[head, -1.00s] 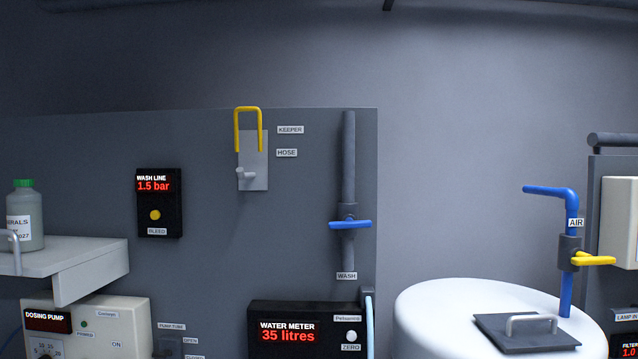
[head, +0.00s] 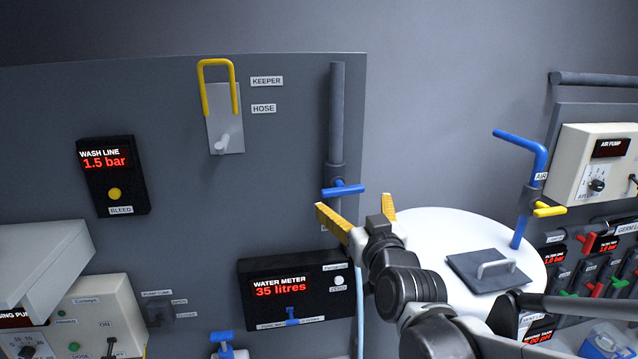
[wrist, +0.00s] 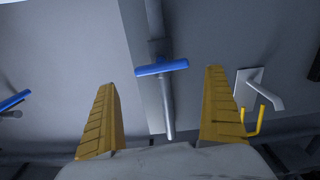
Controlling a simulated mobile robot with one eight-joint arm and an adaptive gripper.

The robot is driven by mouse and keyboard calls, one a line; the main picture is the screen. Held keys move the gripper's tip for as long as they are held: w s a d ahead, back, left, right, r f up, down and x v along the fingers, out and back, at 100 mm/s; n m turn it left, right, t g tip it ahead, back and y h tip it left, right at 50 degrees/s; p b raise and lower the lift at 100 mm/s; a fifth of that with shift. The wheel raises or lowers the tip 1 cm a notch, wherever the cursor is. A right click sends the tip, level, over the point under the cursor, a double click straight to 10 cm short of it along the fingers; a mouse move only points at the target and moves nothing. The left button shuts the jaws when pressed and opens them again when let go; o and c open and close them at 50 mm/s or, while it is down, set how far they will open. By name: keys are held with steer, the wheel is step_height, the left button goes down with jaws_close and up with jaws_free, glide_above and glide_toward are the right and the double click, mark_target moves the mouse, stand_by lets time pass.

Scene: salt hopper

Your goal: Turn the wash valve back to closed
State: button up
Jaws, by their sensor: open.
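The wash valve has a blue bar handle (head: 343,190) lying roughly crosswise on a grey vertical pipe (head: 337,110) at the right edge of the panel. My gripper (head: 355,208) is open and empty, just below and in front of the handle in the head view. In the wrist view the blue handle (wrist: 162,67) shows beyond and between the two yellow fingers of my gripper (wrist: 160,105), apart from them. The WASH label is mostly hidden behind my gripper in the head view.
A yellow keeper (head: 217,85) and hose hook (head: 225,135) are left of the pipe. The water meter (head: 293,287) is below. A white tank (head: 420,222) and blue air pipe (head: 528,180) stand to the right.

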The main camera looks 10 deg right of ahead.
mark_target(344, 193)
steer(key=w, duration=0.7)
steer(key=shift+w+a+p, duration=0.1)
steer(key=shift+w+p, duration=0.15)
steer(key=shift+p, duration=0.1)
